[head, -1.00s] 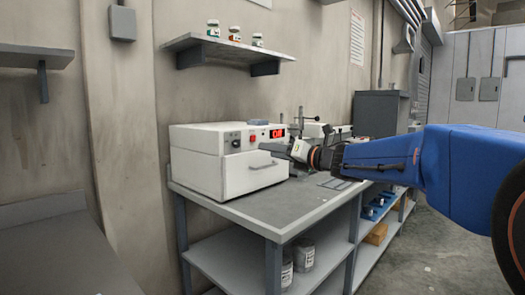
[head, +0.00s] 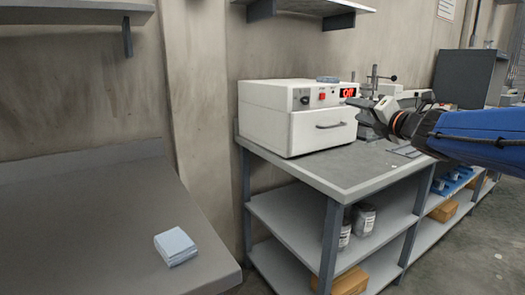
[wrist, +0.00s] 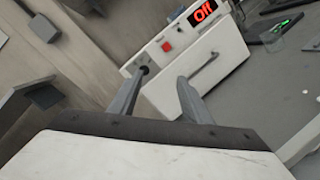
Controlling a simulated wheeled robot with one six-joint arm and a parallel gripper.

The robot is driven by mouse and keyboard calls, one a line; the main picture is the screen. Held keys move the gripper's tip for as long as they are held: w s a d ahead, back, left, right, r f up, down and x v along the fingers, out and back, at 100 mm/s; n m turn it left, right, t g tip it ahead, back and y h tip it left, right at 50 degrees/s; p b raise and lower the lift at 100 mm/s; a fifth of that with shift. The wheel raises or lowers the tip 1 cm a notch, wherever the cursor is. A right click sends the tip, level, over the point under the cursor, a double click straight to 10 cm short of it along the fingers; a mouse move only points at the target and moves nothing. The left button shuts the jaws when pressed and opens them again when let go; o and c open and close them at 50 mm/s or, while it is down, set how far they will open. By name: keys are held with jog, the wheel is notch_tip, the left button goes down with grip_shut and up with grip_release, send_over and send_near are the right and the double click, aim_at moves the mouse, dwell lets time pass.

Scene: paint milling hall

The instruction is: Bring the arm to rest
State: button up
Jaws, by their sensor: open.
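My gripper (head: 373,107) is at the right in the head view, at the end of my blue arm, held above the grey workbench near the white oven-like box (head: 290,118). In the wrist view my gripper (wrist: 160,98) has its two fingers apart with nothing between them. Beyond the fingers are the front of the white box (wrist: 205,65), its handle, a red button and a lit red display reading "Off". The box's front looks closed.
The grey workbench (head: 350,178) carries the box and a clamp stand (head: 374,85). Jars (head: 363,219) and cardboard boxes (head: 443,211) sit on lower shelves. A stack of light blue cloths (head: 175,246) lies on the left table (head: 90,225). A wall shelf (head: 300,8) hangs above.

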jog(key=s+d+f+m+g+h, duration=0.5)
jog(key=s+f+m+h, duration=0.4)
jog(key=s+f+m, duration=0.75)
jog(key=s+a+f+m+g+y, duration=0.1)
jog(key=s+a+f+m+g, duration=0.2)
jog(key=s+f+m, duration=0.3)
jog(key=s+a+f+m+g+y, duration=0.2)
jog(key=s+a+f+m+g, duration=0.2)
jog(key=s+f+m, duration=0.3)
jog(key=s+f, duration=0.4)
jog(key=s, duration=0.2)
jog(key=shift+s+a+f+g+y, duration=0.15)
jog(key=shift+s+f+g+y, duration=0.15)
jog(key=shift+s+g, duration=0.1)
jog(key=shift+r, duration=0.1)
